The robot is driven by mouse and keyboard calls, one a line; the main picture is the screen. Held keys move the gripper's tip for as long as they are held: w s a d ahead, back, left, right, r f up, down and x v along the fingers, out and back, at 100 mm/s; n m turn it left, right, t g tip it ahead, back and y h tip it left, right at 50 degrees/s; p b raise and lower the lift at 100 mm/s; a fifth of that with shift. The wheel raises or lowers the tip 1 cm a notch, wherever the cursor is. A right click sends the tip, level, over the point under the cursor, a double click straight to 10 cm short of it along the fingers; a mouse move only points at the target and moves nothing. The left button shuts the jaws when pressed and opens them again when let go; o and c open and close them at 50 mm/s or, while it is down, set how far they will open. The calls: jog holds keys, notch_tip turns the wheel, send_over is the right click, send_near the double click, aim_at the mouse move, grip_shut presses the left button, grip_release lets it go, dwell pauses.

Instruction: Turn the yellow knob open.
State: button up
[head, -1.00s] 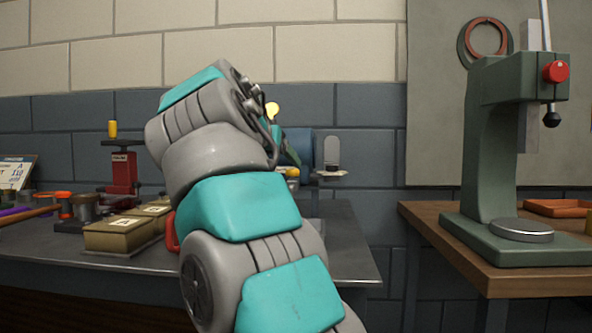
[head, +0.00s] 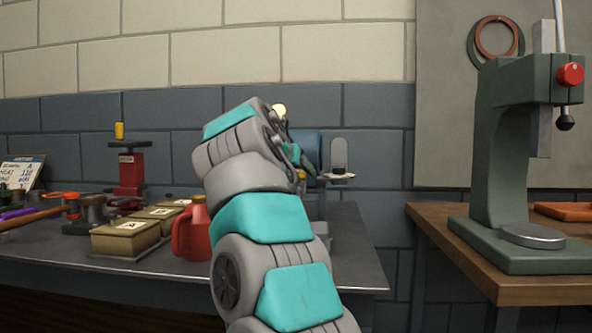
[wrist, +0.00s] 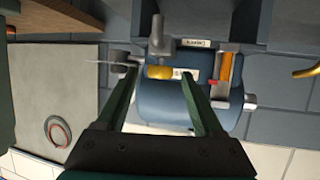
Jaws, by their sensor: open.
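In the wrist view, a short yellow knob (wrist: 158,72) sits on the front of a blue machine (wrist: 160,103), beside a small white label. My gripper (wrist: 160,75) is open, with one finger on each side of the knob in the picture. I cannot tell whether the fingers touch it or how far off it is. In the head view, the blue machine (head: 306,146) stands against the wall, mostly behind my arm. A small yellow part (head: 301,175) shows low on it.
A red jug (head: 194,232), tan boxes (head: 125,235) and a red jack-like device with a yellow top (head: 126,170) stand on the grey bench left of my arm. A green press (head: 485,150) stands on a wooden table at right. An orange-yellow bar (wrist: 229,72) lies right of the knob.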

grip_shut()
dwell(0.4)
